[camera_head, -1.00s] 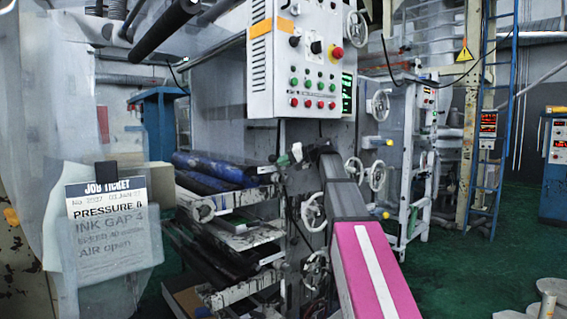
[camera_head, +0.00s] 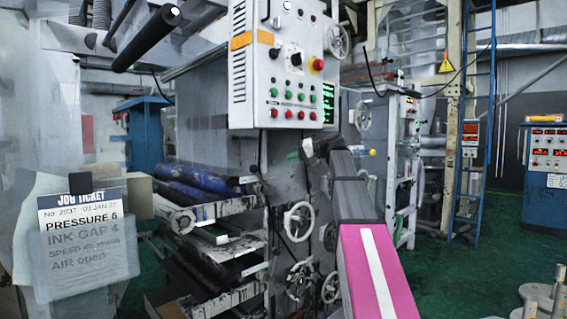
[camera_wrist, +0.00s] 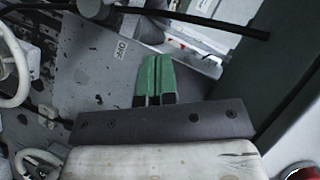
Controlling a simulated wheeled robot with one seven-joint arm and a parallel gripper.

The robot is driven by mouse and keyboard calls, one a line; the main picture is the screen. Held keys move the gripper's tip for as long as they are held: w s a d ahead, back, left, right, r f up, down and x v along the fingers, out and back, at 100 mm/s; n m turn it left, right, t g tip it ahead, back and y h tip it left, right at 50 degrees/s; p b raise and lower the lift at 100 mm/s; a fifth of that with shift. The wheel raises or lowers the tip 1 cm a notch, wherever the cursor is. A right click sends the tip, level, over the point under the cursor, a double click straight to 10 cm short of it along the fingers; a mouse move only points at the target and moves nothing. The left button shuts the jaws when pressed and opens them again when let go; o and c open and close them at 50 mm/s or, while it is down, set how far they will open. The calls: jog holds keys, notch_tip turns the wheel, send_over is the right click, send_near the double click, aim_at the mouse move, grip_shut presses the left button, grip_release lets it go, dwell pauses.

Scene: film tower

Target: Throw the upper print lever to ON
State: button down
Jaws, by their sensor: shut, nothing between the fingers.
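My gripper (camera_wrist: 155,78) has its two green fingers pressed together, with nothing between them, in front of a grey machine plate in the wrist view. In the head view its green tips (camera_head: 293,156) show small, below the control cabinet. A tilted OFF label (camera_wrist: 121,49) is on the plate, up and left of the fingertips.
A control cabinet (camera_head: 283,65) with buttons hangs above my arm. White handwheels (camera_head: 299,221) stand left of my arm, and one (camera_wrist: 12,68) is at the wrist view's left. A job ticket (camera_head: 82,225) is at left.

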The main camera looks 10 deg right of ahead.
jog(key=shift+s+d+r, duration=0.15)
jog(key=shift+s+d, duration=0.05)
jog(key=shift+d, duration=0.1)
jog(key=s+a+f+m+g+h, duration=0.1)
jog(key=s+f+h, duration=0.2)
jog(key=f, duration=1.6)
jog(key=s+a+f+m+g+h, duration=0.1)
jog(key=s+a+f+h, duration=0.15)
jog(key=f, duration=1.75)
jog(key=s+d+f+g+h, duration=0.1)
jog(key=s+f+g+h, duration=0.1)
jog(key=s+f, duration=0.9)
jog(key=s+d+f+n+g+h, duration=0.1)
jog(key=s+f+h, duration=0.4)
jog(key=s+f, duration=0.6)
notch_tip(320, 180, down, 5)
jog(key=shift+s+d+f+g, duration=0.1)
jog(key=shift+s+d+g, duration=0.1)
jog(key=shift+d+g, duration=0.35)
jog(key=shift+h, duration=0.25)
